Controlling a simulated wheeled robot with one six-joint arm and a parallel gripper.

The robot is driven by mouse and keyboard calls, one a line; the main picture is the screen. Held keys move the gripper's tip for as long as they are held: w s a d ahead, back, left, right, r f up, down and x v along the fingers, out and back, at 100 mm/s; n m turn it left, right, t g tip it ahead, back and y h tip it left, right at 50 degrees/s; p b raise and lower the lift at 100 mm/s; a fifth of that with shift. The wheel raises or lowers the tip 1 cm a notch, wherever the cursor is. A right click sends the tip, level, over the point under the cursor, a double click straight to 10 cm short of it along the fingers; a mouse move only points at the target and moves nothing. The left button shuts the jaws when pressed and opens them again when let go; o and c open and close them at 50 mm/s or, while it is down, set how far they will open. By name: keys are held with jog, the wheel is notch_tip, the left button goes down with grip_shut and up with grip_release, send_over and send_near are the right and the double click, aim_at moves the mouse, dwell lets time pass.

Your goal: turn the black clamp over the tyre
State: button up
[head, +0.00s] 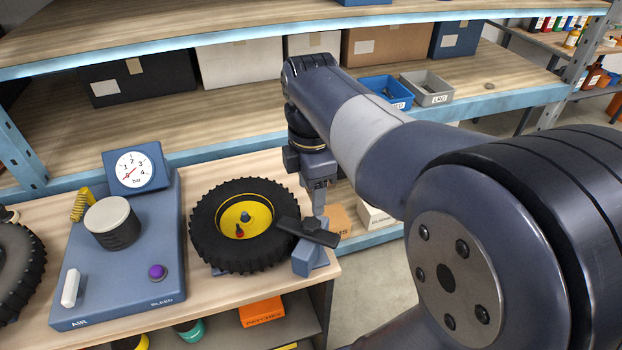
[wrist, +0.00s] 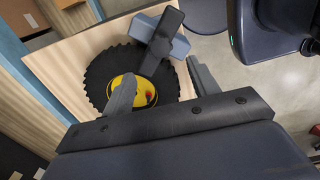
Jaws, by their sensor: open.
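The tyre (head: 212,245) lies flat on the bench, with a yellow hub (head: 240,218) that has a red-tipped valve. It also shows in the wrist view (wrist: 98,75). The black clamp (head: 312,233) is a bar on a blue-grey block (head: 308,262) at the tyre's right side. Its left end reaches over the tyre's right edge. In the wrist view the clamp (wrist: 162,42) lies between and beyond my fingers. My gripper (head: 319,205) is open, pointing down just above and behind the clamp. In the wrist view its fingers (wrist: 158,70) stand apart, with nothing held.
A blue air unit (head: 75,290) with a gauge (head: 133,169), dark knob and purple button stands left of the tyre. Another tyre (head: 18,270) is at the far left. Shelves with boxes and bins (head: 428,87) stand behind. The bench ends just right of the clamp.

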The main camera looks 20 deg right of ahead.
aim_at(311, 223)
notch_tip(311, 223, up, 3)
jog(key=shift+f, duration=0.2)
dwell(0.4)
notch_tip(311, 223, down, 11)
jog(key=shift+r+p, duration=0.1)
jog(key=shift+p, duration=0.2)
dwell(0.5)
